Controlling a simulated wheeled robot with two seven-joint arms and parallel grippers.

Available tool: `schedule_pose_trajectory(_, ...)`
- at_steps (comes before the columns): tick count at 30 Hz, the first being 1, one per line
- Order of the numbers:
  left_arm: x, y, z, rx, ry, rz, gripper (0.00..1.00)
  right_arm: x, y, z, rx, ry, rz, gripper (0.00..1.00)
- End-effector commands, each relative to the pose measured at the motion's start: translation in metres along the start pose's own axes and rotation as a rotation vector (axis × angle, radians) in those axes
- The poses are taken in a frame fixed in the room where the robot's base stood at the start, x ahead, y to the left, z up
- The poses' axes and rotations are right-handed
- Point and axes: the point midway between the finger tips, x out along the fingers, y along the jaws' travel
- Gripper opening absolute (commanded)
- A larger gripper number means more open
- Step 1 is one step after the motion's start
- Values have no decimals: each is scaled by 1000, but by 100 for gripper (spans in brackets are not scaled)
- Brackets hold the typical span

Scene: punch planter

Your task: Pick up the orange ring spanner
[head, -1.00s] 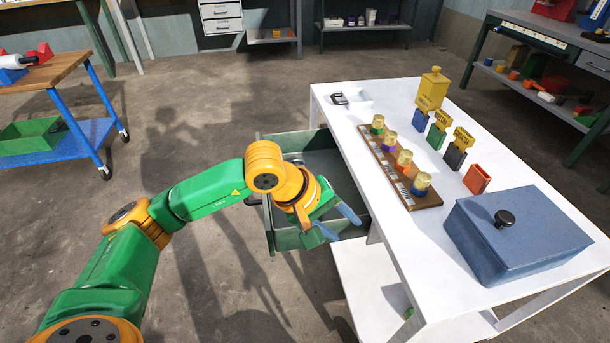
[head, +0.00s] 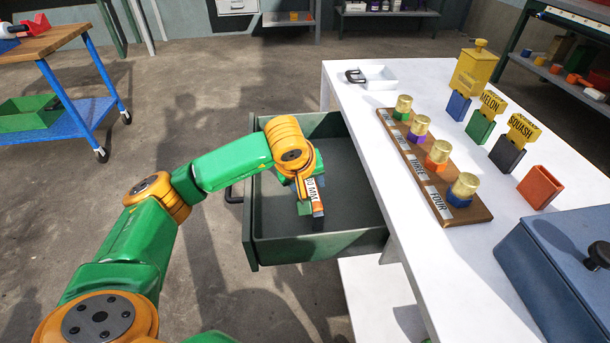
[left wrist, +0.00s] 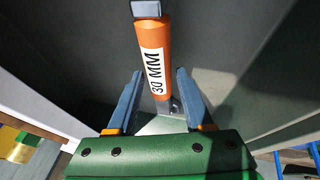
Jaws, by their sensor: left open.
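The orange ring spanner (left wrist: 148,36) has a white "30 MM" label on its handle and grey metal ends. It is in the open green drawer (head: 320,253) of the white table, and its orange handle also shows in the head view (head: 318,209). My left gripper (left wrist: 159,74) is over the drawer, pointing down, with its two blue-grey fingers apart on either side of the handle. A gap shows on both sides of the handle. In the head view the gripper (head: 306,196) hides part of the spanner. My right gripper is out of view.
Drawer walls stand around the gripper. The white table (head: 352,122) beside it carries a wooden rack (head: 405,150) of capped jars, coloured card holders, a small white tray (head: 378,78) and a blue lidded box (head: 550,260). A blue cart (head: 75,115) stands left.

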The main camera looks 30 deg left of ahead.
Motion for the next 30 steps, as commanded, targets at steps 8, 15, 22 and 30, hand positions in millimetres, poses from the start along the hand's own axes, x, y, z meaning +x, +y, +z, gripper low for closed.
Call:
schedule_pose_trajectory(8,23,0,0,0,1,1,51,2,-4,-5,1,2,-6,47)
schedule_pose_trajectory(15,22,0,0,0,0,1,11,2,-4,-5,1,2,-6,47)
schedule_pose_trajectory(22,22,1,0,0,1,3,0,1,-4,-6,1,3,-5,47)
schedule_pose_trajectory(30,16,2,-3,-1,1,3,0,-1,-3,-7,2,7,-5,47)
